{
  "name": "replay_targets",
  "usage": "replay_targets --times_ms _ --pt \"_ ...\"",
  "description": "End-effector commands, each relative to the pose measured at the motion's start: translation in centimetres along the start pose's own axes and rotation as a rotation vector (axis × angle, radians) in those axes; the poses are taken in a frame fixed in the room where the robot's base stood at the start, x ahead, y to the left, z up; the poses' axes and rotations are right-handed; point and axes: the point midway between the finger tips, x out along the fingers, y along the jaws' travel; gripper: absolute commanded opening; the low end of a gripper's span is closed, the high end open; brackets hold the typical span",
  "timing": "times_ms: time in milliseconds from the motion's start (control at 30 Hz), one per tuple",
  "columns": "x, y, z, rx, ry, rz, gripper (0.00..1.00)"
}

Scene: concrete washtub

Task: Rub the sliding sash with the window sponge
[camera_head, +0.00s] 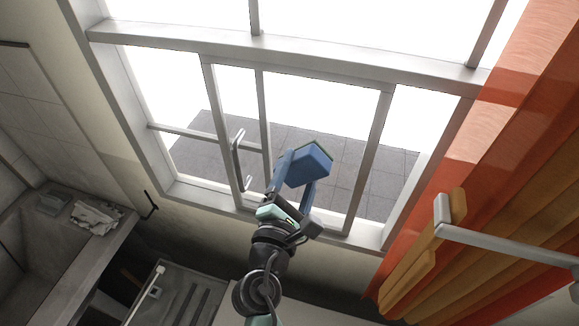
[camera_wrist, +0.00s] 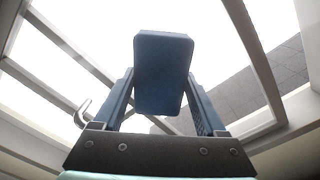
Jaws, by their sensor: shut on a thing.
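The window sponge is a blue block (camera_head: 308,163) with a thin greenish edge in the head view. It also shows large and dark blue in the wrist view (camera_wrist: 161,72). My gripper (camera_head: 298,184) is shut on the sponge, with one finger on each side of it. The sliding sash (camera_head: 369,150) is a pale framed pane in the lower window. The sponge appears in front of its glass area; I cannot tell whether it touches the sash. A curved metal handle (camera_head: 238,160) is on the sash's left upright and shows left of the gripper in the wrist view (camera_wrist: 82,112).
An orange curtain (camera_head: 500,190) hangs at the right, beside a grey bar (camera_head: 500,244). The concrete washtub (camera_head: 75,240) is at the lower left with a crumpled cloth (camera_head: 97,216) on its ledge. A grey basin unit (camera_head: 180,296) stands below the window.

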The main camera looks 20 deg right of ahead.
Motion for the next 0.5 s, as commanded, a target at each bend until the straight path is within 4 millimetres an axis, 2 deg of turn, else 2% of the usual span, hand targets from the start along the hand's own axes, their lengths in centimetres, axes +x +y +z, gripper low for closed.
replay_targets --times_ms 100,333,500 --pt "0.1 -0.8 1.0 0.001 -0.004 -0.005 0.29" --pt "0.1 -1.4 1.5 0.001 -0.004 -0.005 0.29" --pt "0.1 -2.3 2.6 0.0 -0.005 -0.007 0.29"
